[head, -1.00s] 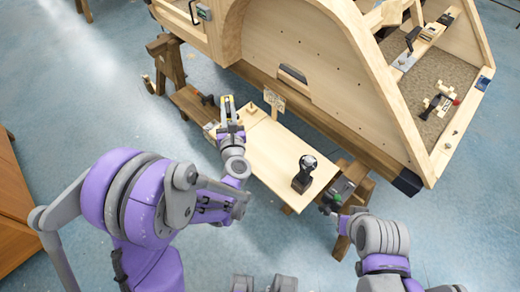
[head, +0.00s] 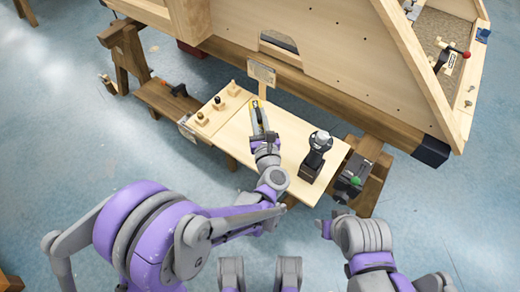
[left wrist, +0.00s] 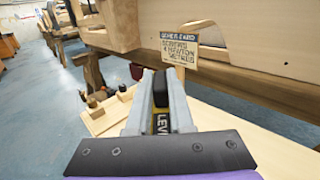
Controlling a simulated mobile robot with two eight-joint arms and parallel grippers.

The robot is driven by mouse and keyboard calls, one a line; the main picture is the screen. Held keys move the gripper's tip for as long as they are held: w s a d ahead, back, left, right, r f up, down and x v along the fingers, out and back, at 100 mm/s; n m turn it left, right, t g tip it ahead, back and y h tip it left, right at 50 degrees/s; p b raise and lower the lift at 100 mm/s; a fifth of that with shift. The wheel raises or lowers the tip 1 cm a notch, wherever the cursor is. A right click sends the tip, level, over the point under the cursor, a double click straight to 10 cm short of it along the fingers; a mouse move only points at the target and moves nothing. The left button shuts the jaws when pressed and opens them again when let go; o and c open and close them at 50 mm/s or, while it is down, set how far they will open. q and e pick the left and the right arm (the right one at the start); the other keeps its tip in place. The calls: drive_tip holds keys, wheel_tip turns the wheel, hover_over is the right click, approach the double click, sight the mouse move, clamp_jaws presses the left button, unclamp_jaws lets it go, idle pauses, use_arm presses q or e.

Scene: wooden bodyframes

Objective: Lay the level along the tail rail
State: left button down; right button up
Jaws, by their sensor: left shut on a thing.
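The level (head: 257,112), yellow and dark, is held by my left gripper (head: 263,128) above the pale work board.
The work board (head: 285,165) holds several small knobbed pieces (head: 217,102) at left and a black stand tool (head: 315,158) at right. A small lettered sign (head: 261,74) stands before the rail. A green-knobbed tool (head: 353,178) sits on the right trestle.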

sight(261, 128)
use_arm(q)
drive_tip(key=f, duration=0.2)
drive_tip(key=f+b, duration=0.1)
drive_tip(key=f, duration=0.2)
drive_tip(key=shift+d+f+b, duration=0.25)
drive_tip(key=shift+f+b, duration=0.1)
drive_tip(key=shift+b, duration=0.05)
drive_tip(key=shift+f+b, duration=0.75)
drive_tip(key=shift+f, duration=1.65)
drive_tip(key=shift+f, duration=0.15)
drive_tip(key=c, duration=0.8)
unclamp_jaws()
